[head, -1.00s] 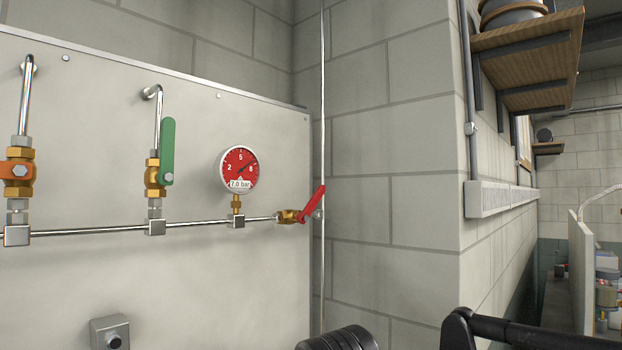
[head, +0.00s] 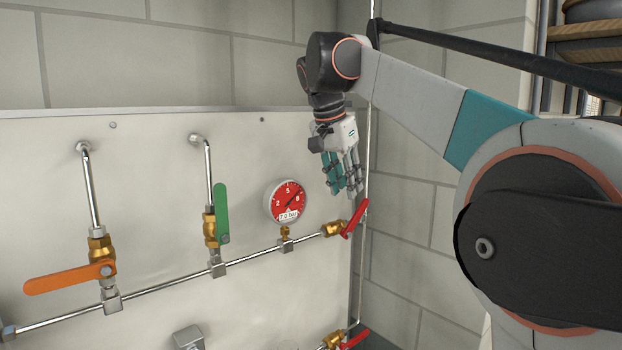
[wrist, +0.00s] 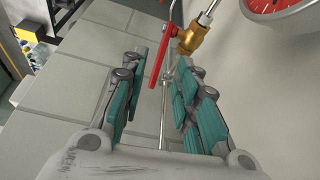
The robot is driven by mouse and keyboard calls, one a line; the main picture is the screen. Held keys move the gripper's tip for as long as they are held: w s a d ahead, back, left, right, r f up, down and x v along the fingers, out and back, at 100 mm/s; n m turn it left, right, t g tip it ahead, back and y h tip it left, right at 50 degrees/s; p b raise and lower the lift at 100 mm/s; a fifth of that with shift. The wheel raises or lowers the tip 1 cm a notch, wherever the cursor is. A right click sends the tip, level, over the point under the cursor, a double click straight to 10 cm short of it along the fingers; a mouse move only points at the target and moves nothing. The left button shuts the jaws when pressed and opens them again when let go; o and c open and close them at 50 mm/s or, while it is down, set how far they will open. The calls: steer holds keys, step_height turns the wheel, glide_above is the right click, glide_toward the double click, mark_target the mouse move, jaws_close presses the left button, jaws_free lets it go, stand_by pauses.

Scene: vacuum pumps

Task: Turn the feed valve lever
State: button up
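A red lever (head: 355,219) on a brass valve (head: 333,229) ends the upper pipe at the panel's right edge, tilted up to the right. A green lever (head: 222,213) stands upright on its valve. An orange lever (head: 66,280) lies nearly level, pointing left. No label shows which is the feed valve. My gripper (head: 346,191) points down just above the upper red lever, right of the gauge. In the wrist view its fingers (wrist: 160,60) are spread apart and empty. The red lever (wrist: 161,52) appears beyond the gap between them, apparently untouched.
A red pressure gauge (head: 286,201) reading 7.0 bar stands close to the left of my gripper. A second red lever (head: 354,340) is low at the panel's right. A block wall (head: 420,225) adjoins on the right, with a thin vertical pipe along the corner.

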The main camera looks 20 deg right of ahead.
steer(key=m+p, duration=0.2)
glide_toward(361, 205)
steer(key=shift+g, duration=0.3)
steer(key=x, duration=0.3)
steer(key=p+x, duration=0.1)
steer(key=x, duration=0.3)
steer(key=p+x, duration=0.1)
steer(key=x, duration=0.2)
steer(key=shift+w+d+f, duration=0.1)
steer(key=shift+w+f, duration=0.2)
steer(key=shift+w, duration=0.1)
steer(key=shift+c, duration=0.3)
jaws_close()
